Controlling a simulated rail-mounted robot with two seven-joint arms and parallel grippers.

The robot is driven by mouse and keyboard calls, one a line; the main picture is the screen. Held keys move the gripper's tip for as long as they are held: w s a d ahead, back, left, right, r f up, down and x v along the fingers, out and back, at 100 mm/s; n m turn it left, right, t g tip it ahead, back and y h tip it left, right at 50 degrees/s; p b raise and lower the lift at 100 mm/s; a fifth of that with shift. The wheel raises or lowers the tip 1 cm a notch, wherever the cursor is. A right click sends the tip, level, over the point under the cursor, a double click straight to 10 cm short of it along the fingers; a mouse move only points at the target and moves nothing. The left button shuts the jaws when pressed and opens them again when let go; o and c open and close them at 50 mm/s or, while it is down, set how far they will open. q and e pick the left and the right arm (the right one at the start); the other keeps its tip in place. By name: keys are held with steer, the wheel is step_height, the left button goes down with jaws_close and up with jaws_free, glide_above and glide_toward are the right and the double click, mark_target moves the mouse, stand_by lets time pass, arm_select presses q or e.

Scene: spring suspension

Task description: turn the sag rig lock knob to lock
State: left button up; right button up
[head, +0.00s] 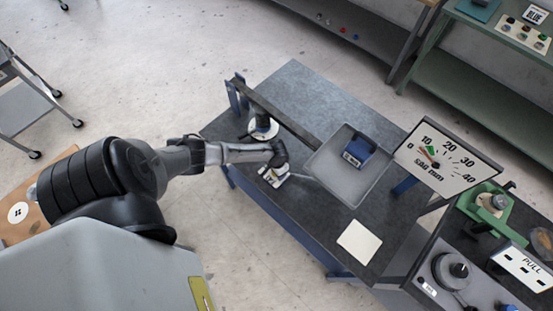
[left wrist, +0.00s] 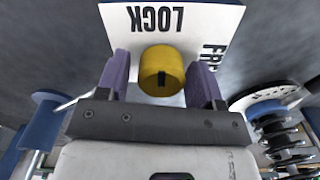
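The yellow lock knob (left wrist: 160,66) shows in the left wrist view, with a dark mark on its face. It sits in front of a white plate (left wrist: 205,22) lettered LOCK, with a second word partly hidden, beginning FR. My left gripper (left wrist: 160,85) is open. Its two purple fingers stand on either side of the knob, with a visible gap on each side. In the head view my left gripper (head: 279,168) is over the dark bench beside the small label plate (head: 270,178); the knob is not distinguishable there. My right gripper is not in view.
A grey tray (head: 330,178) with a blue block sits on the bench. A sag gauge (head: 444,160) stands to its right, its red needle near the low end. A white card (head: 359,242) lies at the front. In the wrist view a spring (left wrist: 285,135) stands at right.

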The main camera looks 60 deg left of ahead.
arm_select(q)
steer(key=shift+o, duration=0.6)
steer(key=shift+r, duration=0.25)
step_height(320, 180, up, 13)
steer(key=p, duration=0.1)
steer(key=shift+r+p, duration=0.15)
steer(key=shift+p, duration=0.15)
stand_by(0.3)
